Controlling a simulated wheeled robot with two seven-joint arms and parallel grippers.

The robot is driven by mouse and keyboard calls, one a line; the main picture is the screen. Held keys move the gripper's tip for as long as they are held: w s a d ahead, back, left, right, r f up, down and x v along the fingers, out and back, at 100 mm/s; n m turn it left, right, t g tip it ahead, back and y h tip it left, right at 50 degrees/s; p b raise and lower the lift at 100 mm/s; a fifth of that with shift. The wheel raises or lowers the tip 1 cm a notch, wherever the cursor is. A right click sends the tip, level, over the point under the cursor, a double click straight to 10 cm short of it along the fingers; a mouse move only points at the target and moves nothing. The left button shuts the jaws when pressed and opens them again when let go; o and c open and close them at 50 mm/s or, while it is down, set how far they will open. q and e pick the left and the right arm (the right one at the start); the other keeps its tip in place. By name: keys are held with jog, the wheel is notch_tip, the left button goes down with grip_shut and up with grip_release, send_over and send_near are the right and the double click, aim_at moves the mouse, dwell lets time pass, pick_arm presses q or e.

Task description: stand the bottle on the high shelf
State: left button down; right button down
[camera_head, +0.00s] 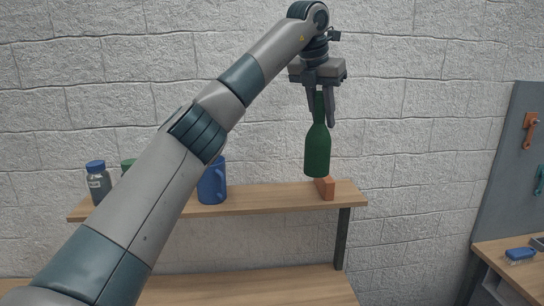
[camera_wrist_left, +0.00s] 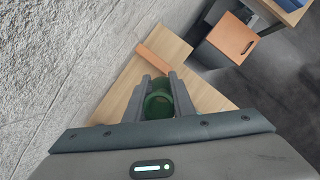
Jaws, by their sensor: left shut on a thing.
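The green bottle (camera_head: 317,150) hangs upright from my left gripper (camera_head: 321,106), whose fingers are shut on its neck. In the left wrist view the bottle (camera_wrist_left: 158,103) is seen from above between the fingers of the gripper (camera_wrist_left: 159,92). The wooden high shelf (camera_head: 270,197) is below. The bottle's base appears a little above the right part of the shelf, in front of the wall; the exact gap cannot be told. My right gripper is not in view.
An orange-brown block (camera_head: 325,188) lies near the shelf's right end, close to the bottle. A blue mug (camera_head: 212,184) and a blue-capped jar (camera_head: 97,182) stand further left. A lower wooden surface (camera_head: 250,285) is below. A blue brush (camera_head: 520,254) lies on a bench at right.

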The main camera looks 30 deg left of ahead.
pick_arm(q)
jog(key=w+a+f+p, duration=0.2)
jog(key=a+f+p, duration=0.3)
jog(key=a, duration=0.4)
jog(key=shift+w+a+f, duration=0.15)
jog(key=shift+a+f, duration=0.2)
jog(key=shift+a, duration=0.05)
jog(key=shift+f, duration=0.1)
notch_tip(320, 180, down, 4)
jog(key=shift+r+p, duration=0.1)
jog(key=shift+p, duration=1.15)
